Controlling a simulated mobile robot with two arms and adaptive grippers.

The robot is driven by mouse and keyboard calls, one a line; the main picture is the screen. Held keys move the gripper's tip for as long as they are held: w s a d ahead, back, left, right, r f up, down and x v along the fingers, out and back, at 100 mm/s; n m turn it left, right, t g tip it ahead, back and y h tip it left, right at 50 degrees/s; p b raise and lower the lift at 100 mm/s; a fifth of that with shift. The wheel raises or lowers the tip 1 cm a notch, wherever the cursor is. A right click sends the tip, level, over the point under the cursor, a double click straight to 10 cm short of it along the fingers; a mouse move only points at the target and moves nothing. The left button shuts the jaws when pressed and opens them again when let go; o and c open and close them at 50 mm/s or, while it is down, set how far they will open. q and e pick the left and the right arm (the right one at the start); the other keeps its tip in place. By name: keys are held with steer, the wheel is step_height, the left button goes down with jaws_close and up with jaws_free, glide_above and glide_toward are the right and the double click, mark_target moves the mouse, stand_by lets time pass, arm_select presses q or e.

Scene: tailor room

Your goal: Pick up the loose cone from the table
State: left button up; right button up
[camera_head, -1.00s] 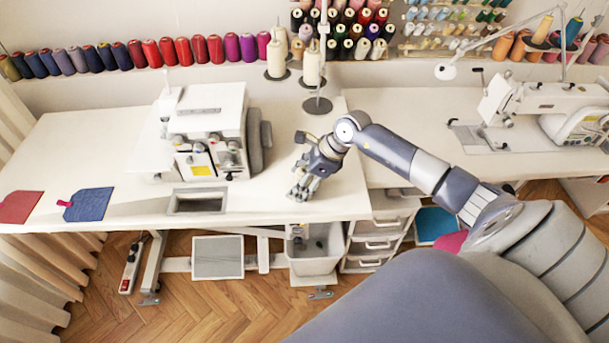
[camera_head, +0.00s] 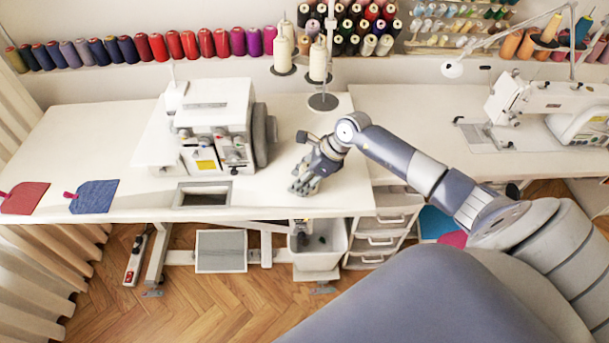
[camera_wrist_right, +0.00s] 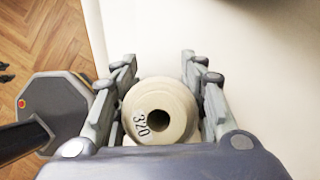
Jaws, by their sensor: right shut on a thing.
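A cream cone (camera_wrist_right: 158,112) with "320" printed beside the dark hole in its end sits between the fingers of my right gripper (camera_wrist_right: 160,90), which is shut on it in the right wrist view. In the head view my right gripper (camera_head: 305,184) is over the front right part of the white table (camera_head: 345,198), right of the white overlock machine. The cone cannot be made out there behind the fingers. I cannot tell whether it touches the table. My left gripper is not in view.
The overlock machine (camera_head: 215,122) stands left of the gripper, and a thread stand (camera_head: 322,101) with cream cones stands behind. A second sewing machine (camera_head: 555,105) is at right. Fabric pieces (camera_head: 95,197) lie at left.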

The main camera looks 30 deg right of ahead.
mark_target(306, 166)
steer(key=shift+r, duration=0.5)
step_height(306, 166, up, 2)
steer(key=shift+w+r+b, duration=0.1)
steer(key=shift+r+b, duration=0.05)
steer(key=shift+b, duration=0.65)
steer(key=s+d+r, duration=0.1)
steer(key=s+d, duration=0.1)
steer(key=s, duration=0.6)
steer(key=s+d, duration=0.1)
steer(key=s, duration=0.6)
steer(key=shift+s+d+r, duration=0.35)
